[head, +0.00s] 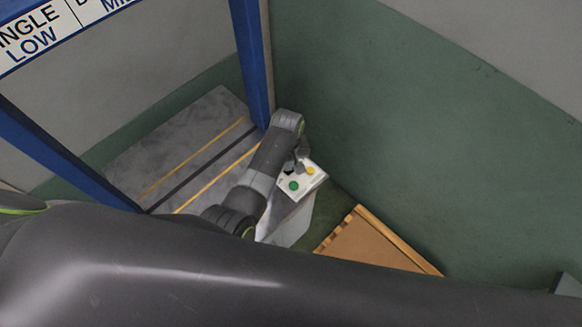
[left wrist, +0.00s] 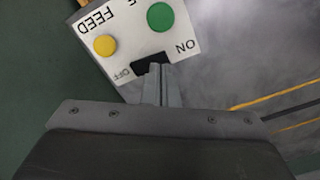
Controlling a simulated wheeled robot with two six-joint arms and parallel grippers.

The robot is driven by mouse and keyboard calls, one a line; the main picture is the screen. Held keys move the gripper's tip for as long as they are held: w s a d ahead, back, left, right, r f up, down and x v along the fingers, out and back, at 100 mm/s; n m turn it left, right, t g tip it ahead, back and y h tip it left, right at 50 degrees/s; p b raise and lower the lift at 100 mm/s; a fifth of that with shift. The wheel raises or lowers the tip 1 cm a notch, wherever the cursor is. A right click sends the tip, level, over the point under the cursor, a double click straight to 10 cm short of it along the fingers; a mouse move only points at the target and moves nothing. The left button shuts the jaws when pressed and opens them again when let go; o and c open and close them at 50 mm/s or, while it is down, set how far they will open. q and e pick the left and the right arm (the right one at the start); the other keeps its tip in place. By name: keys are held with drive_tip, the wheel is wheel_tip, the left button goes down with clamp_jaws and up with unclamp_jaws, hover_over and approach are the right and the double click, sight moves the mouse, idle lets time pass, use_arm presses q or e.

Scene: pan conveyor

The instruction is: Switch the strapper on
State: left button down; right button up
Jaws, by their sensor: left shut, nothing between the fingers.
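The strapper's white control panel (head: 305,186) shows in the head view on top of a pale housing (head: 290,226). It carries a green button (head: 294,185) and a yellow button (head: 310,170). In the left wrist view the panel (left wrist: 128,43) is upside down. A black switch (left wrist: 138,66) lies between the words ON and OFF, partly hidden behind my fingertips. My left gripper (left wrist: 155,70) is shut and empty, its tips over or against the switch; I cannot tell if they touch. Which way the switch is tipped is not clear. My right gripper is not in view.
A blue frame post (head: 252,60) stands just behind my left arm. A grey surface with yellow lines (head: 185,150) lies left of it. A wooden pallet or board (head: 375,243) lies right of the housing.

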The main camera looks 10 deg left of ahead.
use_arm(q)
drive_tip(key=shift+f, duration=0.4)
idle(0.3)
drive_tip(key=shift+s+f+b, duration=0.1)
drive_tip(key=shift+f+b, duration=0.6)
idle(0.3)
drive_tip(key=shift+r+p, duration=0.75)
drive_tip(key=shift+p, duration=0.15)
wheel_tip(320, 180, up, 6)
drive_tip(key=p, duration=0.6)
drive_tip(key=shift+f, duration=0.25)
